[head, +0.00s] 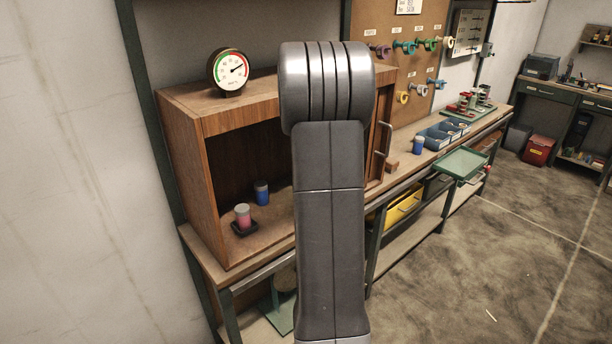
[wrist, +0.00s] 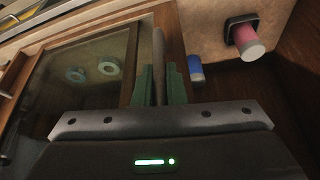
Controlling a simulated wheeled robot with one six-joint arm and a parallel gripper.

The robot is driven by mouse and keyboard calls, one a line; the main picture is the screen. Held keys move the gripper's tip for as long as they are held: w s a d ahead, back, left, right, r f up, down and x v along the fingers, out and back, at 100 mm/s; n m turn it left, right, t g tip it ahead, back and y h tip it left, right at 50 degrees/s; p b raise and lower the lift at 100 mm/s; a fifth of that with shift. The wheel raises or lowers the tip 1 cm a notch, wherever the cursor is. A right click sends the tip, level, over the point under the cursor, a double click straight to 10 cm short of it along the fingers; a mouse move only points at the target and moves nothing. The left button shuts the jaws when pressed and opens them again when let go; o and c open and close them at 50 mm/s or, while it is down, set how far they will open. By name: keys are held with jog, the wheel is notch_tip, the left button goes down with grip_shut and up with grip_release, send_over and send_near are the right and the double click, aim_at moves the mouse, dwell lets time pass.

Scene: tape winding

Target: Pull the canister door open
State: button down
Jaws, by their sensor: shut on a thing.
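The wooden cabinet (head: 170,150) stands on the bench, its left part open. Inside are a pink canister with a white lid (head: 242,216) on a dark pad and a blue canister (head: 262,192); the wrist view shows the pink one (wrist: 246,40) and the blue one (wrist: 195,68). The wrist view shows the glazed, wood-framed door (wrist: 132,60) on the left. My gripper (wrist: 160,85) is shut, its green fingers either side of an upright bar handle (wrist: 158,50) by the door's frame. In the head view my arm hides the gripper and the held handle. Another handle (head: 386,140) shows right of my arm.
A round gauge (head: 229,70) sits on the cabinet. Right along the bench are another blue canister (head: 418,144), blue bins (head: 436,138) and a green tray (head: 461,163) at the edge. Tape rolls (head: 408,47) hang on the pegboard.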

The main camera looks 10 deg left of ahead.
jog(key=c, duration=1.5)
grip_release()
jog(key=v, duration=1.3)
jog(key=shift+s+r+b, duration=0.2)
jog(key=shift+r+b, duration=0.15)
jog(key=x, duration=1.4)
jog(key=shift+p, duration=0.4)
jog(key=shift+s+a, duration=0.3)
jog(key=shift+s, duration=0.1)
jog(key=shift+r, duration=0.1)
